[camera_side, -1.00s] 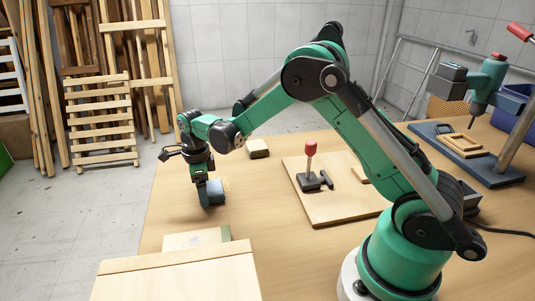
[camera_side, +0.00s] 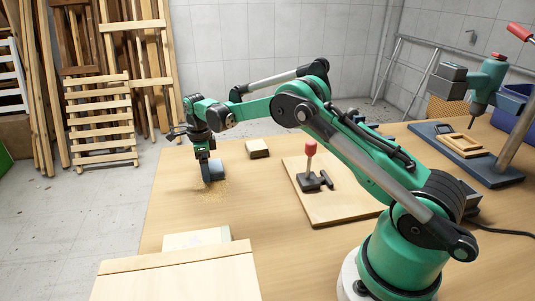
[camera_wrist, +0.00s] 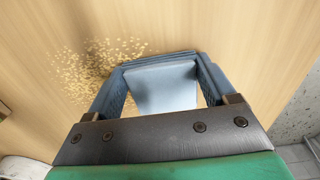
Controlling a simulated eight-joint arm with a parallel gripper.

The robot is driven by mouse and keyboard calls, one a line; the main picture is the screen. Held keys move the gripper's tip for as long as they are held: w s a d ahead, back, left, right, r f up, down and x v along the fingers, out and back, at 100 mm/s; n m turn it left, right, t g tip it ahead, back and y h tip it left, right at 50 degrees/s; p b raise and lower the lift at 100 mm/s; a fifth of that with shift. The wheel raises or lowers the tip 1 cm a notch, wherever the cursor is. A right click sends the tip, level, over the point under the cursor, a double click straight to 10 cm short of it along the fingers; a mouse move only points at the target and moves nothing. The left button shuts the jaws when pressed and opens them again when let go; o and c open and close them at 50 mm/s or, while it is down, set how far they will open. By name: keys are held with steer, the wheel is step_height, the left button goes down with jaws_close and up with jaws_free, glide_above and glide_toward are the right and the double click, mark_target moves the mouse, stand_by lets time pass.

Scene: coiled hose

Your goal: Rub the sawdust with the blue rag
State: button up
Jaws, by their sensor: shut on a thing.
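My gripper (camera_side: 207,170) points down at the tabletop near its left edge, shut on the blue rag (camera_side: 216,169). In the wrist view the light blue rag (camera_wrist: 163,88) sits between the two blue-grey fingers of my gripper (camera_wrist: 160,66). The sawdust (camera_side: 209,188) is a thin tan scatter on the wood, on the near side of the rag in the side view. In the wrist view the sawdust (camera_wrist: 98,66) lies to the left of the fingers, reaching up to them. Whether the rag touches the table is hard to tell.
A board (camera_side: 335,200) with a red-knobbed clamp (camera_side: 311,165) lies further right. A pale block (camera_side: 197,238) and a wooden box (camera_side: 175,275) stand at the front. The table's left edge is close.

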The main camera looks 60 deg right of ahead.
mark_target(207, 203)
steer(key=shift+s+a, duration=0.3)
steer(key=shift+s, duration=0.05)
steer(key=shift+s+a, duration=3.45)
steer(key=shift+a, duration=0.05)
steer(key=shift+w+d, duration=3.75)
steer(key=shift+d, duration=0.05)
steer(key=shift+r, duration=4.05)
